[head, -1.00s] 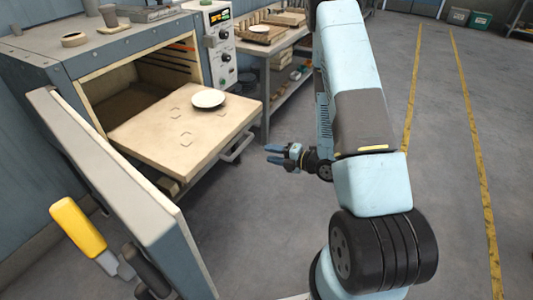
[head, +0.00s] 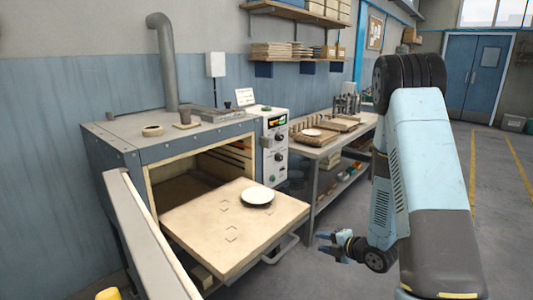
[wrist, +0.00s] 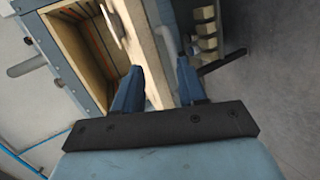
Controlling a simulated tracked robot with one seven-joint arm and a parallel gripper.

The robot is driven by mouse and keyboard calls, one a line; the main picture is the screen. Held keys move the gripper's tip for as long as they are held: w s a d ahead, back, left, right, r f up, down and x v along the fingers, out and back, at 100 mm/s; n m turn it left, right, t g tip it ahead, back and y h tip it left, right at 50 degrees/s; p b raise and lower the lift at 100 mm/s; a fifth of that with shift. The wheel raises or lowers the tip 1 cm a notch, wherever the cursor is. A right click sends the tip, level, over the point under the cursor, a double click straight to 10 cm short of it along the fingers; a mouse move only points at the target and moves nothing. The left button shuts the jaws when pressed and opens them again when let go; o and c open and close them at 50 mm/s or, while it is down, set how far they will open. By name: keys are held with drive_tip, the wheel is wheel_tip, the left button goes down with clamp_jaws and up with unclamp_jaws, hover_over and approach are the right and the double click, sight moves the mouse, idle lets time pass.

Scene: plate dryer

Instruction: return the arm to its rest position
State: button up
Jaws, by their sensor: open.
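My gripper (head: 330,240) is open and empty, with blue fingers. In the head view it hangs right of the pulled-out shelf and apart from it, above the floor. In the wrist view its two fingers (wrist: 158,88) point toward the dryer, with a gap between them. My arm comes down at the right of the head view, folded near my body.
The dryer (head: 115,138) stands open at the left, its door (head: 150,245) swung out. Its shelf (head: 200,225) is pulled out and bears a white plate (head: 257,195). A workbench (head: 318,152) stands behind. Floor at the right is clear.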

drive_tip(key=s+d+r+m+h, duration=0.1)
drive_tip(key=d+r+m+h, duration=0.25)
drive_tip(key=r, duration=0.35)
drive_tip(key=s+d+r+m+h, duration=0.1)
drive_tip(key=d+r+m+h, duration=0.1)
drive_tip(key=r+m, duration=0.4)
drive_tip(key=s+d+r+m+h, duration=0.1)
drive_tip(key=d+r+m+h, duration=0.2)
drive_tip(key=r, duration=0.5)
drive_tip(key=s+a+r+m+g, duration=0.1)
drive_tip(key=s+r+m, duration=0.3)
drive_tip(key=s, duration=0.4)
drive_tip(key=s+a+r+m+g, duration=0.2)
drive_tip(key=s+r+m, duration=0.2)
drive_tip(key=s, duration=0.4)
drive_tip(key=s+a+r+m+g, duration=0.1)
drive_tip(key=s+r+m, duration=0.3)
drive_tip(key=s, duration=0.5)
drive_tip(key=shift+a+m+g, duration=0.3)
drive_tip(key=shift+m, duration=0.05)
